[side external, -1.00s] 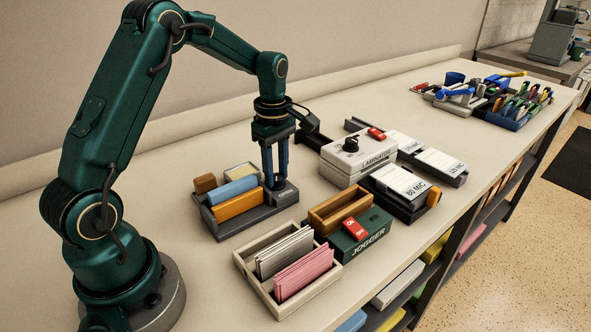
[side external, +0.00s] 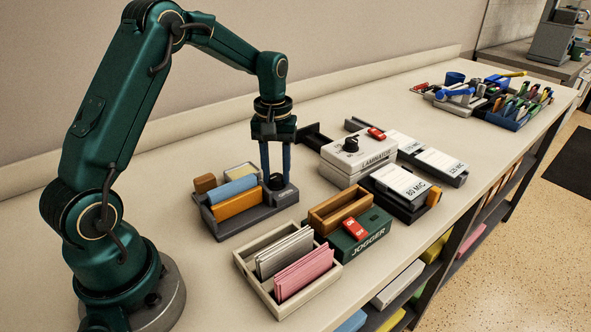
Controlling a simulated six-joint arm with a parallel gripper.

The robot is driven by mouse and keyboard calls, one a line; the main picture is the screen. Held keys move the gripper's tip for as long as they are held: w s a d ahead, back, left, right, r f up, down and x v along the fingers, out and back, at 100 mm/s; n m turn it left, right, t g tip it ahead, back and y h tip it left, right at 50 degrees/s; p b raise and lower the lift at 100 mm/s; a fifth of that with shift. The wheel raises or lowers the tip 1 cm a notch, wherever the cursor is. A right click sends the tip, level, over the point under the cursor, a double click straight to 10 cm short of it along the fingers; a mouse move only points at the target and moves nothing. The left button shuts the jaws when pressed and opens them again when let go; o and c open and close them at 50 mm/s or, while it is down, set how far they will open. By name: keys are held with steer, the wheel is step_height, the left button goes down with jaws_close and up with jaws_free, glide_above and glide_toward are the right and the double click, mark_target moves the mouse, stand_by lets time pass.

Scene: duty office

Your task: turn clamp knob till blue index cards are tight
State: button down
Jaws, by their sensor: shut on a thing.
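The blue index cards (side external: 234,189) stand in the grey clamp tray (side external: 223,229), beside an orange block (side external: 238,205). The dark clamp knob (side external: 275,182) sits on the tray's right end. My gripper (side external: 276,178) points straight down over that end, its two blue fingers shut on the knob, one on each side. Whether the cards are pressed tight cannot be told from this view.
The green jogger (side external: 372,234) and the white laminator (side external: 345,172) stand to the right. Pouch trays (side external: 400,189) and tool bins (side external: 515,120) lie further off. Bare counter lies behind the tray.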

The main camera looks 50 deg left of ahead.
mark_target(277, 177)
steer(key=m, duration=1.2)
stand_by(0.5)
steer(key=c, duration=0.8)
jaws_free()
steer(key=shift+r, duration=2.6)
steer(key=shift+d, duration=0.1)
